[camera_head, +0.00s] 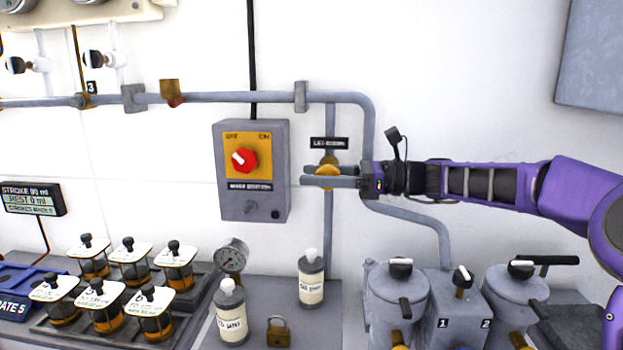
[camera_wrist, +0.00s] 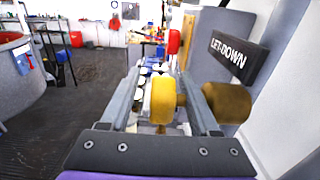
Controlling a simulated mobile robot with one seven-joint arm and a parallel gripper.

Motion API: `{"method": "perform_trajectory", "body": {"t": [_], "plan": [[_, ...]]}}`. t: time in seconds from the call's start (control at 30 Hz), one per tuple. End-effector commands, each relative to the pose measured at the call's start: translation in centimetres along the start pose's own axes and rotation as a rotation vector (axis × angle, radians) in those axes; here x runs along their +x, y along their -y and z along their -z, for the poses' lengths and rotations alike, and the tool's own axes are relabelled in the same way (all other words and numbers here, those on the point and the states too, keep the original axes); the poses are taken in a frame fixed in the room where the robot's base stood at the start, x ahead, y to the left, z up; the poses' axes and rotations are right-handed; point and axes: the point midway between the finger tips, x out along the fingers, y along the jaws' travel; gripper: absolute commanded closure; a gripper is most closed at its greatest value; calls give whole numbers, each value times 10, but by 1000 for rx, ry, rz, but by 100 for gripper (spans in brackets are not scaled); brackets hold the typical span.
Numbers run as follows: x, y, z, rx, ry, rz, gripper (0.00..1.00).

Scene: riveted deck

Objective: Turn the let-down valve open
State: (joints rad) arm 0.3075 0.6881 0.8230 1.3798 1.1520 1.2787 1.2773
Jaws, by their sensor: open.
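The let-down valve is a yellow knob on a brass body (camera_head: 327,171) on a vertical grey pipe, under a black label reading LET-DOWN. In the wrist view, the yellow knob (camera_wrist: 163,100) stands between my two fingers, with the brass body (camera_wrist: 228,102) behind the right finger. The LET-DOWN label (camera_wrist: 229,53) is at the upper right there. My gripper (camera_head: 308,175) reaches in from the right with its fingers level around the valve. It is open, and a gap shows between the knob and the left finger. Contact with the right finger cannot be told.
A grey switch box (camera_head: 252,205) with a red knob is on the wall just left of my fingertips. Below stand a white-labelled bottle (camera_head: 311,279), a gauge (camera_head: 232,256) and a padlock (camera_head: 278,331). Grey pots (camera_head: 396,300) stand under my arm. Grey pipes run along the wall.

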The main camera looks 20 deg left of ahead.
Motion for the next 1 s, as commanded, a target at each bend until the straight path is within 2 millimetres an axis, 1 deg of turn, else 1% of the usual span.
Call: {"method": "perform_trajectory", "body": {"t": [0.03,0.13,0.4,0.43,0.57,0.6,0.67,0.7,0.77,0.8,1.0], "plan": [[5,0,0,0,0,-2,38],[10,0,0,0,0,-1,38],[11,0,0,0,0,0,38],[11,0,0,0,0,0,39],[11,0,0,0,0,0,63],[11,0,0,0,0,0,70],[11,0,0,0,0,0,81],[11,0,0,0,0,-1,88],[11,0,0,0,0,-1,99],[11,0,0,0,0,-1,100],[11,0,-1,0,-2,-1,100]]}}
